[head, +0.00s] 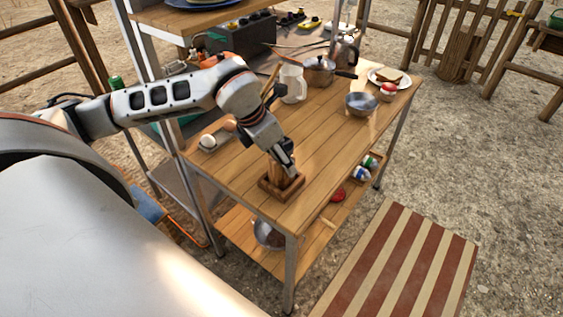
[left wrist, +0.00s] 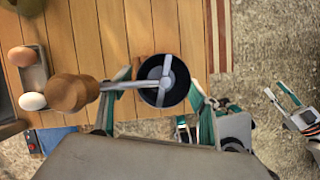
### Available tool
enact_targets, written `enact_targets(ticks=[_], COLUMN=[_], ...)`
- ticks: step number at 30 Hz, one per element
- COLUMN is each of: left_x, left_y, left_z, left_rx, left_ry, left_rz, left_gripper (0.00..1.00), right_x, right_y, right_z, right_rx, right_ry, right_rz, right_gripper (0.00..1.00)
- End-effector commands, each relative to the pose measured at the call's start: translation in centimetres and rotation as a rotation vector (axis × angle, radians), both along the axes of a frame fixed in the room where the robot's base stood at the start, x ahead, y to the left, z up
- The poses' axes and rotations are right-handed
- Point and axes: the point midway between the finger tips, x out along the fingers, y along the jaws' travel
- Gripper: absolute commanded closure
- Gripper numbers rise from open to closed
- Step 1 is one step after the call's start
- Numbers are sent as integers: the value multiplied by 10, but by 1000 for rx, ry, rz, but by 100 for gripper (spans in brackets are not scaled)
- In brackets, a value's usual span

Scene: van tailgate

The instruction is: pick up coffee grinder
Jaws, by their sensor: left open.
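The coffee grinder (head: 281,187) stands upright near the front corner of the wooden table, its square wooden base showing under my left gripper (head: 285,160). The left wrist view shows its dark round top (left wrist: 164,81) from above, with a metal crank running left to a brown wooden knob (left wrist: 68,92). My left gripper (left wrist: 155,112) is open, its teal-padded fingers on either side of the grinder's top. Contact cannot be told. My right gripper (left wrist: 294,110) shows at the right edge of the left wrist view; its jaw state is unclear. It is not in the head view.
The wooden table (head: 320,130) also holds a white jug (head: 292,84), a pot (head: 319,71), a metal bowl (head: 361,104) and a plate (head: 375,79). Brown and white eggs (left wrist: 32,101) lie left of the grinder. A striped mat (head: 400,265) lies on the ground.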

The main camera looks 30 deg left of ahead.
Motion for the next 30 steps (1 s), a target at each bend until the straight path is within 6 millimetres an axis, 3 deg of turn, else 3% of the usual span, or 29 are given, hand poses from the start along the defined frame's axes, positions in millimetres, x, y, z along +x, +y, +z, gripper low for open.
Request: enact_targets(ticks=[4, 11, 18, 30], left_x=[6, 8, 7, 9], left_y=[-3, -3, -3, -3], left_z=[-17, -19, -19, -11], left_rx=[-1, 0, 0, 0], left_ry=[1, -1, -1, -6], left_rz=[1, 0, 0, 0], left_gripper=[38, 38, 94, 94], right_x=[0, 0, 1, 2], right_y=[0, 0, 0, 1], right_z=[-1, 0, 2, 4], right_rx=[0, 0, 1, 1], right_ry=[1, 0, -4, -6], right_rz=[0, 0, 0, 0], right_gripper=[64, 64, 64, 64])
